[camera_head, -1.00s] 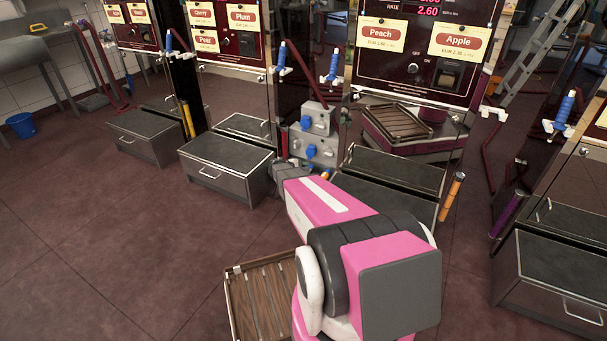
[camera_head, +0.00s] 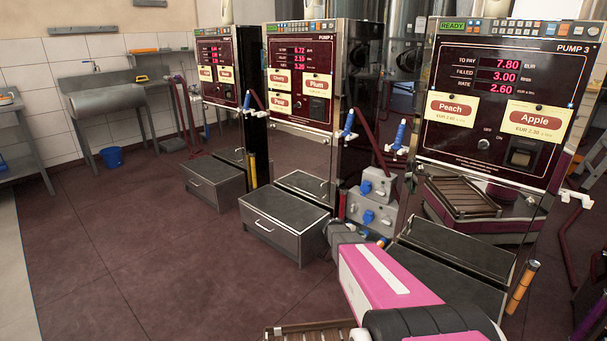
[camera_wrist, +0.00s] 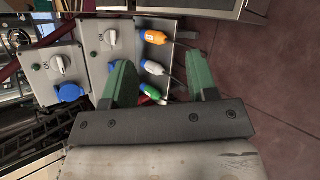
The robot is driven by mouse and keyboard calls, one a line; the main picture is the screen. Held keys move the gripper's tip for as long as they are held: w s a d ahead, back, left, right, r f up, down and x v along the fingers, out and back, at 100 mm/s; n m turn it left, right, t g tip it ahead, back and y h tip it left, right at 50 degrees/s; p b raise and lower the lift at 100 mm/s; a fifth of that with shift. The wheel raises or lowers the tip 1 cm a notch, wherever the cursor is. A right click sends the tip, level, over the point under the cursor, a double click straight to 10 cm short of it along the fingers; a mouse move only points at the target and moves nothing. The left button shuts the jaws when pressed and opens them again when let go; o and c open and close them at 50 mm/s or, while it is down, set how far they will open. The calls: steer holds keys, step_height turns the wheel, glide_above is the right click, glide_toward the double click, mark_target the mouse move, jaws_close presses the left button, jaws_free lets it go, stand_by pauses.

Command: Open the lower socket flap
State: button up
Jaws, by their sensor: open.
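Two grey socket boxes stand one above the other between the pumps in the head view. The upper box (camera_head: 379,180) and lower box (camera_head: 360,204) each have a blue flap. In the wrist view, turned sideways, the lower box (camera_wrist: 97,33) is nearer the floor side, with its blue lower flap (camera_wrist: 104,100) partly behind a green finger and looking shut. The upper flap (camera_wrist: 70,93) is in full view and looks shut. My gripper (camera_wrist: 156,62) is open, its fingers apart with nothing held between them. In the head view its fingers are hidden.
Orange (camera_wrist: 153,37), white (camera_wrist: 153,68) and green (camera_wrist: 149,91) plugs sit beside the lower box, seen between my fingers. Grey knobs (camera_wrist: 108,38) are on the boxes. Pump 3 (camera_head: 500,100) and a low step (camera_head: 455,250) stand right of them. Open floor (camera_head: 150,270) lies left.

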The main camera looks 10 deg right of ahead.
steer(key=s+a+r+m+g+y, duration=0.1)
steer(key=s+a+r+m+y, duration=0.55)
steer(key=s, duration=0.65)
steer(key=s+a+r+m+g+y, duration=0.1)
steer(key=s+a+r+m+y, duration=0.25)
steer(key=s+a+r, duration=0.6)
steer(key=n+t+h, duration=1.2)
steer(key=n+h, duration=0.1)
steer(key=n, duration=1.4)
glide_toward(366, 220)
step_height(366, 220, down, 2)
steer(key=s+a, duration=0.2)
steer(key=s, duration=0.1)
steer(key=x, duration=1)
steer(key=shift+w+f, duration=0.2)
steer(key=shift+w, duration=0.2)
steer(key=shift+c, duration=0.3)
